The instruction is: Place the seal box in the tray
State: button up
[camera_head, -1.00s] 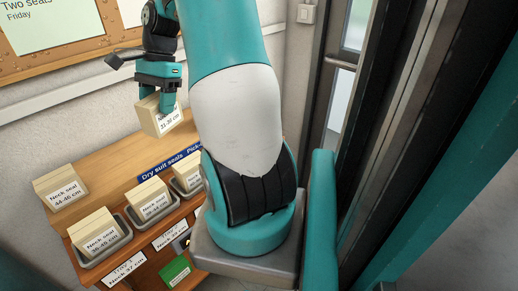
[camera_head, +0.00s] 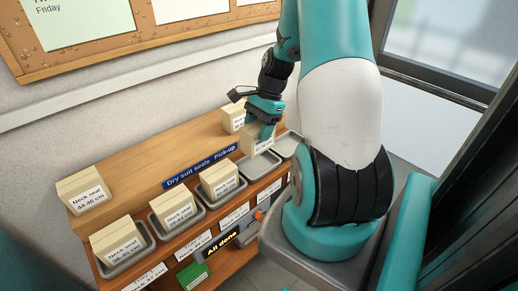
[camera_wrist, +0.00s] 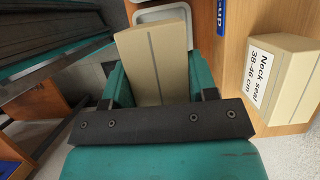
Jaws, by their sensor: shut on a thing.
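My gripper (camera_head: 266,118) is shut on a cream seal box (camera_head: 257,139) with a white label, too small to read now. The box is above or at a grey tray (camera_head: 258,167) in the front row; I cannot tell whether it touches it. In the wrist view the held seal box (camera_wrist: 156,62) sits between the jaws, with a pale tray rim (camera_wrist: 160,14) beyond it. Another empty-looking grey tray (camera_head: 288,144) is to its right, partly hidden by my arm.
Trays further left hold boxes (camera_head: 218,180), (camera_head: 174,209) and (camera_head: 117,242). Loose boxes stand on the wooden shelf, one at left (camera_head: 84,191) and one behind my gripper (camera_head: 232,118). A blue pick-up sign (camera_head: 201,167) runs behind the trays. An "All done" panel (camera_head: 222,243) is below.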

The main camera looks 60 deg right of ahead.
aim_at(258, 149)
notch_tip(258, 149, down, 8)
jog(key=shift+r, duration=0.2)
jog(key=shift+f, duration=0.15)
jog(key=o, duration=1)
jog(key=shift+c, duration=0.2)
